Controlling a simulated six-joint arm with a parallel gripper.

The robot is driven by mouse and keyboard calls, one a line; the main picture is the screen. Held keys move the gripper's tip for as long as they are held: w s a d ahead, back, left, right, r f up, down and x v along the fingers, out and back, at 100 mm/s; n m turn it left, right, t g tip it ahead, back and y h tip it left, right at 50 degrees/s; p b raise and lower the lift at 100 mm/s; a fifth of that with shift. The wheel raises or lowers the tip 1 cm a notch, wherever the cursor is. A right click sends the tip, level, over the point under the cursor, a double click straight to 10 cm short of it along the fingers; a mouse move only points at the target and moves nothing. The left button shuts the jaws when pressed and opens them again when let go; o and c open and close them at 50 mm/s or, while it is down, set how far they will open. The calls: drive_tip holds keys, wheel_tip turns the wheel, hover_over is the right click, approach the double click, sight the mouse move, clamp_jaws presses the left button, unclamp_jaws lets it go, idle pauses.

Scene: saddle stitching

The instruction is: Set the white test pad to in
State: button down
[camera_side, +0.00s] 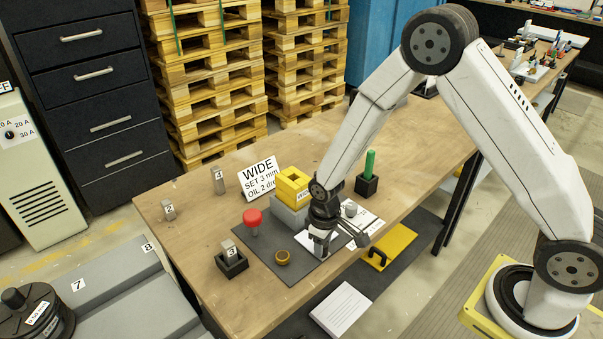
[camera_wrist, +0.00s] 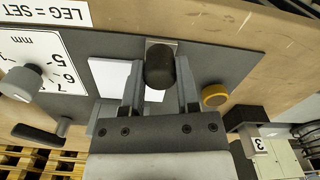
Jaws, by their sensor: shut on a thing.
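The white test pad (camera_wrist: 108,76) is a flat white plate on the dark grey base plate, partly hidden by my fingers in the wrist view. It also shows in the side view (camera_side: 308,243), under my gripper. My gripper (camera_wrist: 160,92) is shut on a black rounded knob (camera_wrist: 160,66), which stands over the pad's edge. Whether knob and pad are joined cannot be told. In the side view my gripper (camera_side: 321,246) points down, low over the base plate (camera_side: 300,278).
A dial in mm (camera_wrist: 35,65) and a dark lever (camera_wrist: 40,136) are close on one side.

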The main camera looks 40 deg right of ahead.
drive_tip(key=shift+d, duration=0.25)
drive_tip(key=shift+c, duration=2.4)
unclamp_jaws()
drive_tip(key=shift+o, duration=0.7)
drive_tip(key=shift+a+r, duration=0.1)
drive_tip(key=shift+r, duration=0.05)
drive_tip(key=shift+r, duration=3.75)
drive_tip(key=shift+s+d+r, duration=0.3)
drive_tip(key=shift+s+r, duration=0.05)
drive_tip(key=shift+r, duration=0.1)
drive_tip(key=s+d+r+m+t, duration=0.1)
drive_tip(key=s+d+r, duration=0.1)
drive_tip(key=s, duration=0.3)
drive_tip(key=s+d+r+m+t, duration=0.1)
drive_tip(key=s+d+r+m, duration=0.1)
drive_tip(key=s+r, duration=0.2)
drive_tip(key=shift+s+d+t, duration=0.25)
drive_tip(key=shift+s+t, duration=0.05)
drive_tip(key=shift+s, duration=0.35)
